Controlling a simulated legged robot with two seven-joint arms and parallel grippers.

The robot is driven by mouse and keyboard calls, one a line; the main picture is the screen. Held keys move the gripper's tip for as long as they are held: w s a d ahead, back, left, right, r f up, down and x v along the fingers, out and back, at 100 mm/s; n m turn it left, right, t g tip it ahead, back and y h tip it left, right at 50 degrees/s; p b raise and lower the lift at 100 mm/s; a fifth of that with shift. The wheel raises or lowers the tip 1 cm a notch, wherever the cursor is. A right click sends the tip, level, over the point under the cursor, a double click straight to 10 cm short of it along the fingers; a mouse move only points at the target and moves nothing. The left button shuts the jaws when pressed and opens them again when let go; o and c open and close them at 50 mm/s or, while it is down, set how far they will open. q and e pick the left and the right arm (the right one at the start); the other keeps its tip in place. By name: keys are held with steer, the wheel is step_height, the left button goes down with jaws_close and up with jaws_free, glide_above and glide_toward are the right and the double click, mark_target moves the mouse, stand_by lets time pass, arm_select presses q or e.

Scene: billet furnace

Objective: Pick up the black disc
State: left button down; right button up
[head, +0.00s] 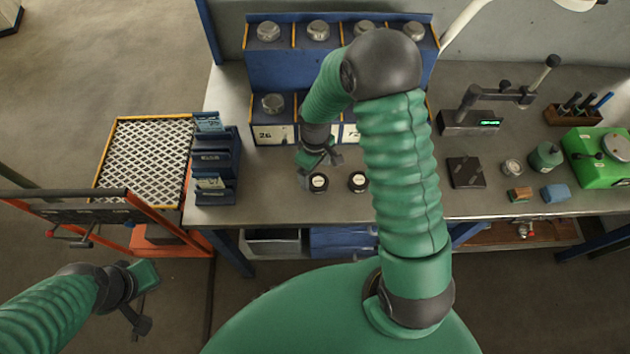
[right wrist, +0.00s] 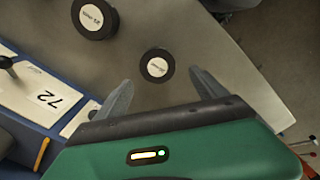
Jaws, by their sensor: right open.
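Two black discs with white labels stand on the grey bench in front of the blue rack. In the head view the left black disc (head: 318,183) is just below my right gripper (head: 320,167), and the other black disc (head: 357,181) is to its right. In the right wrist view my right gripper (right wrist: 161,78) is open and empty, with one black disc (right wrist: 157,66) showing between its fingers; the other (right wrist: 95,18) is off to the upper left and looks larger. My left gripper (head: 146,300) is over the floor at lower left, fingers apart and empty.
The blue rack (head: 340,62) holding metal pieces stands behind the discs; its "72" label (right wrist: 45,98) shows in the right wrist view. A dark block (head: 466,172), a gauge and a green box (head: 598,157) are to the right. Blue bins (head: 215,163) stand left. Bench around the discs is clear.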

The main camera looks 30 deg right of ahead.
mark_target(319, 181)
steer(key=f, duration=0.2)
steer(key=s+f+p, duration=0.1)
steer(key=f, duration=0.1)
steer(key=shift+d, duration=0.15)
steer(key=shift+w+d+f, duration=0.1)
steer(key=shift+d+f, duration=0.25)
steer(key=shift+d, duration=0.05)
steer(key=shift+a+r, duration=0.2)
steer(key=shift+a, duration=0.25)
steer(key=c, duration=1.2)
steer(key=shift+d, duration=0.1)
steer(key=c, duration=0.5)
steer(key=shift+d, duration=0.2)
jaws_close()
